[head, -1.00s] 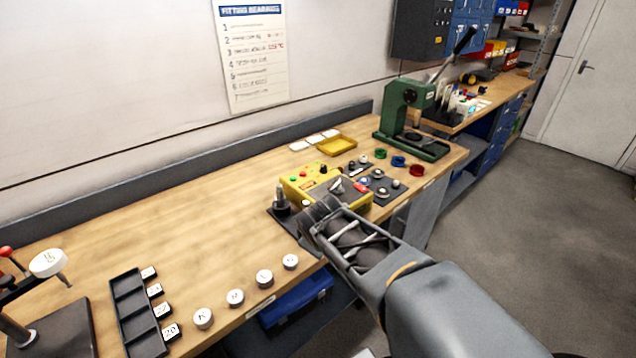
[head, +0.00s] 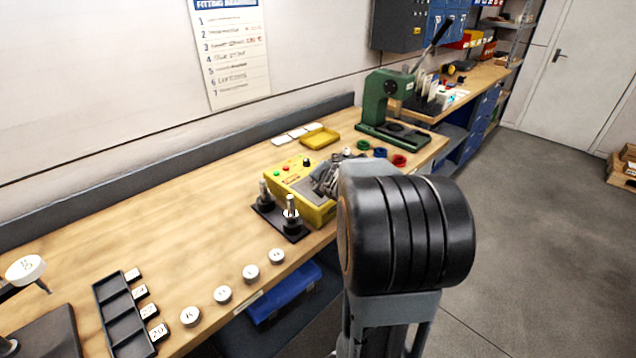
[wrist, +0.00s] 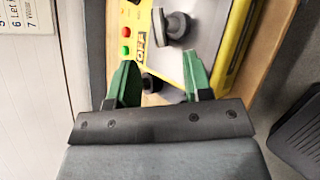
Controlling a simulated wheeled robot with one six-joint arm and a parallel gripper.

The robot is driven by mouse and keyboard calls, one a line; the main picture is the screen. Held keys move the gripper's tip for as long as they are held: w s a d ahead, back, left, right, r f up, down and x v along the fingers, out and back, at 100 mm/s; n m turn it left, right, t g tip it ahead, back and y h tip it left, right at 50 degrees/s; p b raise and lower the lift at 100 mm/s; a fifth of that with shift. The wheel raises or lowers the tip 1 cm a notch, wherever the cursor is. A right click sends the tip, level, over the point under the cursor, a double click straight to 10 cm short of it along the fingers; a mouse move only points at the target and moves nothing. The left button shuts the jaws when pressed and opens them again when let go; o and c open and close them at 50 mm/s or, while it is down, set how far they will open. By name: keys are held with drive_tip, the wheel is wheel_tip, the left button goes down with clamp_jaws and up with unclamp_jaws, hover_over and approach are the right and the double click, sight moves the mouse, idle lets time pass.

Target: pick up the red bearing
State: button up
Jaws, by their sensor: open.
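The red bearing appears as a small red ring (head: 399,160) on the bench in the head view, at the right end of a row with a blue ring (head: 380,152) and a green ring (head: 363,145). My gripper (head: 328,182) is over the yellow box (head: 313,207), left of the red ring and apart from it; my arm hides part of the box. In the wrist view my gripper (wrist: 162,82) has its two green fingers spread, with a dark round part visible between them. The red ring is not seen in the wrist view.
A green press (head: 392,105) stands behind the rings. A black base with two upright posts (head: 282,222) is left of the yellow box. A yellow tray (head: 320,139) lies at the back. The left middle of the wooden bench (head: 160,210) is clear.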

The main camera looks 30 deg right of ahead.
drive_tip(key=shift+b+x, duration=0.8)
drive_tip(key=shift+x, duration=2.2)
drive_tip(key=shift+r, duration=0.1)
clamp_jaws()
